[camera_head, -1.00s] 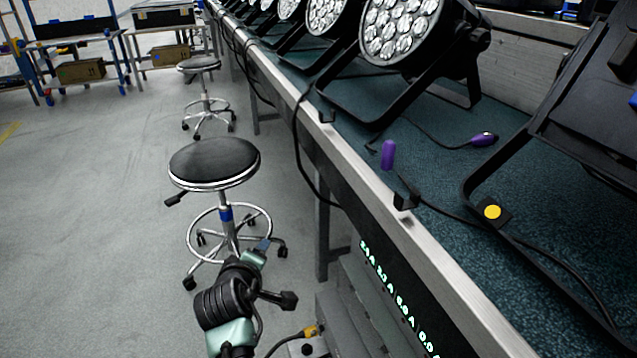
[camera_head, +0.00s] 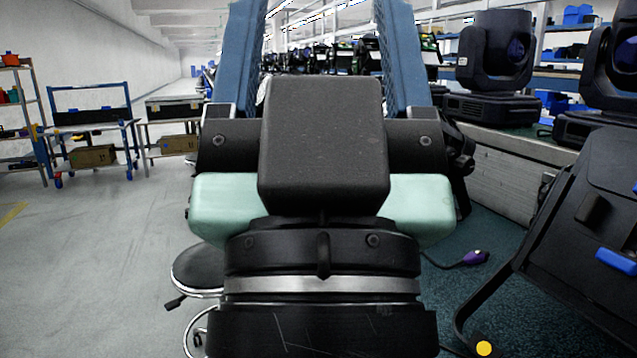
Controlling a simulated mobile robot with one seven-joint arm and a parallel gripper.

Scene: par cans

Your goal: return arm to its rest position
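My gripper (camera_head: 322,25) fills the middle of the head view, close to the camera and pointing up and away. Its two blue fingers stand wide apart, with only background between them, so it is open and empty. The fingertips run out of the top of the picture. The black and pale green gripper body and wrist below them hide much of the bench and the row of par cans.
The bench top (camera_head: 516,303) runs along the right, with a purple connector (camera_head: 475,257) on a cable and a black fixture (camera_head: 590,220). Moving-head lights (camera_head: 497,50) stand behind. A stool (camera_head: 196,270) is partly hidden at left. The floor (camera_head: 90,260) further left is clear.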

